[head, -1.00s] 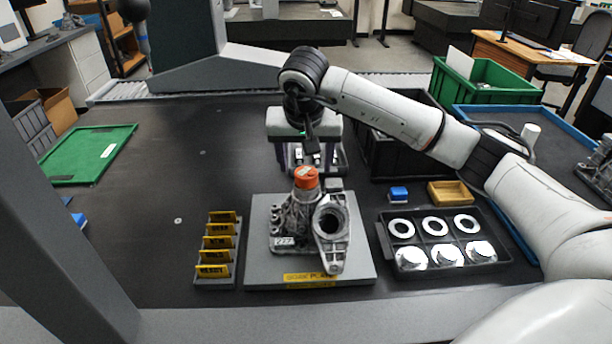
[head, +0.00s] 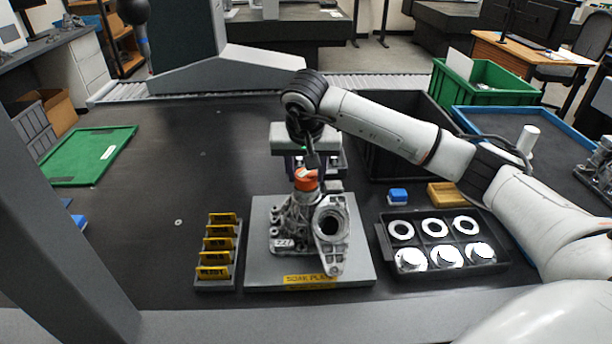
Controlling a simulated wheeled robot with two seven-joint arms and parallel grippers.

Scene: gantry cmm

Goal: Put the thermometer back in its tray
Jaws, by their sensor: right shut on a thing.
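The thermometer, as far as I can tell the small orange-topped piece (head: 306,180), stands upright on the grey metal casting (head: 296,222), left of its round bore. My right gripper (head: 308,169) is right at its top and shut on it; the wrist partly hides the orange top, and the fingertips are hard to make out. The casting rests on the grey soak plate (head: 355,272). A small yellow open tray (head: 450,203) lies empty to the right; I cannot tell for sure that it is the thermometer's. My left gripper is not in view.
A rack of yellow tags (head: 217,260) is at left. A black bin (head: 385,166) stands behind.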

